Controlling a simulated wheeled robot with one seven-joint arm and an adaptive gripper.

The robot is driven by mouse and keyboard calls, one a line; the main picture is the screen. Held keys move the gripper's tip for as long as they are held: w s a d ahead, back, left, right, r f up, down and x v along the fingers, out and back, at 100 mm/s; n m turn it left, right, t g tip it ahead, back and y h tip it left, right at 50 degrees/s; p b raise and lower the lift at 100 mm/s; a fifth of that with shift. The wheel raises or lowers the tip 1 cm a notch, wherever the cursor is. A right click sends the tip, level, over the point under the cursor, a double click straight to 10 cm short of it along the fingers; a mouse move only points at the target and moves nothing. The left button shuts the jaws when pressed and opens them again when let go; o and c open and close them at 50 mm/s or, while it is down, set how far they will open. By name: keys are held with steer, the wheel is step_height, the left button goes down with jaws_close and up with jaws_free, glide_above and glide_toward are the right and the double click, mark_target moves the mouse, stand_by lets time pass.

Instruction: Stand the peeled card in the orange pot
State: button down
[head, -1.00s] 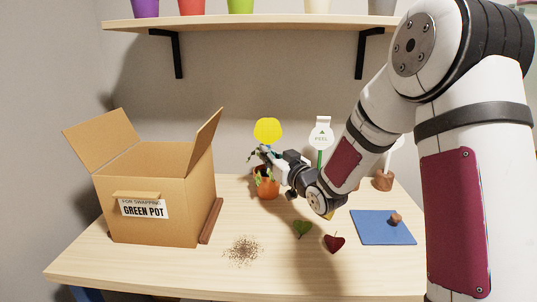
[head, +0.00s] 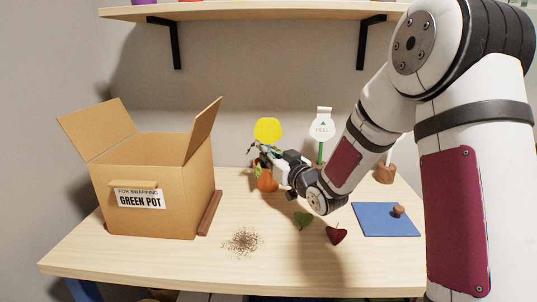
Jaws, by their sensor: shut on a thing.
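The yellow round card (head: 267,130) stands upright above the orange pot (head: 266,184), at the back middle of the table. My gripper (head: 262,158) is at the pot's top, just below the yellow disc, and is shut on the card. The fingers and the card's lower end are small and partly hidden by the gripper and dark green leaves. I cannot tell whether the card's lower end touches the soil. A white card marked PEEL (head: 322,130) stands on a green stick to the right, behind my arm.
An open cardboard box labelled GREEN POT (head: 150,205) stands at left, with a brown bar (head: 210,213) beside it. Spilled soil (head: 242,241), a green leaf (head: 303,220), a red heart-shaped leaf (head: 337,234) and a blue mat (head: 375,223) lie in front.

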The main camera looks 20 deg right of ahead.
steer(key=shift+f+b, duration=0.3)
steer(key=shift+f, duration=0.05)
steer(key=c, duration=1.7)
jaws_free()
steer(key=shift+s, duration=0.1)
steer(key=shift+b+v, duration=0.7)
steer(key=shift+v, duration=4.25)
